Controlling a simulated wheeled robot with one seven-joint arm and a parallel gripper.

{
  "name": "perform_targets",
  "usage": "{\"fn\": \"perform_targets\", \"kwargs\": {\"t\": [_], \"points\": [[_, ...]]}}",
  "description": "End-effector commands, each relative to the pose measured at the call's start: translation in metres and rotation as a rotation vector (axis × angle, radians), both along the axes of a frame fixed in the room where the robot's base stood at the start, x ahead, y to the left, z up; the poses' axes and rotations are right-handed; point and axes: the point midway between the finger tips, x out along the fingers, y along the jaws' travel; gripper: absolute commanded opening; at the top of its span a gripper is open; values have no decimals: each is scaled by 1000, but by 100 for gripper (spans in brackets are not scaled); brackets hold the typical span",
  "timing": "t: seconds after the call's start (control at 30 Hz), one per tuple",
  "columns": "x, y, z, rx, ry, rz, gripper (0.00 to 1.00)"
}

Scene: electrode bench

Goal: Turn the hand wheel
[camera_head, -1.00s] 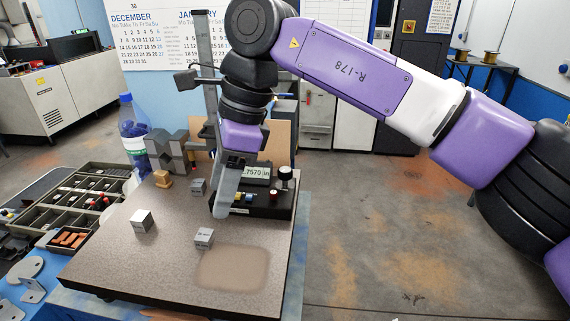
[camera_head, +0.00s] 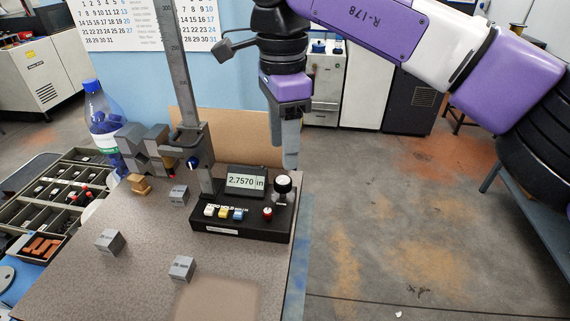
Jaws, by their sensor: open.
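The height gauge base (camera_head: 240,227) is a black box on the granite plate. Its display (camera_head: 246,181) reads 2.7570 in. A round black hand wheel (camera_head: 282,188) with a pale top stands at the base's right rear, beside the display. My gripper (camera_head: 290,164) points down just above and behind the hand wheel, apart from it in the picture. It is open and empty; I see it edge-on, so one finger hides the other. The exact gap to the wheel cannot be told.
The gauge's upright column (camera_head: 176,80) stands left of my gripper, with a carriage and a blue knob (camera_head: 193,163). Small grey blocks (camera_head: 181,267) lie on the granite plate (camera_head: 135,275). A bottle (camera_head: 103,120) and a parts tray (camera_head: 62,190) are at the left. Open floor lies right.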

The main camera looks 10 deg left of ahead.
Motion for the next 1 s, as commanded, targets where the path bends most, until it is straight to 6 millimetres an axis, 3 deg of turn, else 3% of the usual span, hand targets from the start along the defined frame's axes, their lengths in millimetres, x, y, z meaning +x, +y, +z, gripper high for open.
{"fn": "perform_targets", "kwargs": {"t": [0.43, 0.83, 0.87, 1.0], "points": [[-2, 0, -62, 1, 4, 0, 53], [-2, 0, -72, 2, 1, 0, 53], [-2, 0, -72, 2, 1, 0, 51], [-2, 0, -72, 2, 1, 0, 24]]}}
